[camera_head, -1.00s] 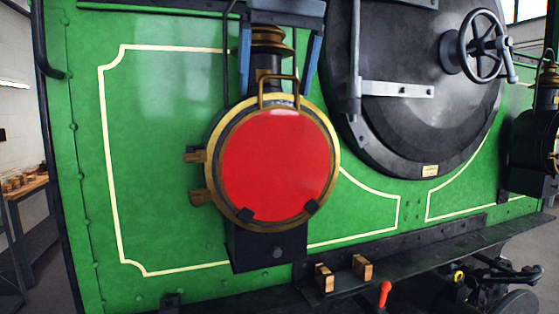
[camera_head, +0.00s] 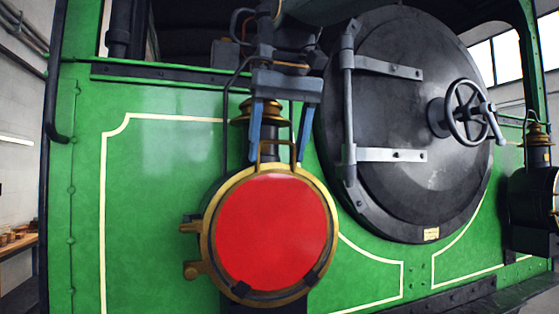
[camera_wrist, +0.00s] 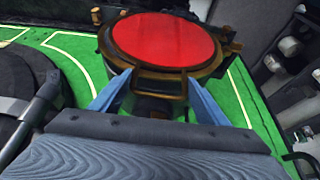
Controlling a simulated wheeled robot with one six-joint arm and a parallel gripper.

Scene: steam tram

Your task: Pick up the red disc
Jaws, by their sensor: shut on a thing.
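The red disc (camera_head: 272,230) faces me at the front of a round brass-rimmed lamp (camera_head: 207,240) on the green tram front, with dark clips at its lower edge. A brass loop handle (camera_head: 278,143) stands at its top. My gripper (camera_head: 277,157) comes down from above, its blue fingers on either side of this handle and shut on it. In the wrist view the red disc (camera_wrist: 163,38) lies beyond my gripper (camera_wrist: 158,88). The fingertips there are partly hidden beside the disc's near rim.
A round black smokebox door (camera_head: 405,120) with a handwheel (camera_head: 467,112) is close on the right. Another lamp (camera_head: 535,195) is at the far right. A wooden bench (camera_head: 18,242) stands at the far left.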

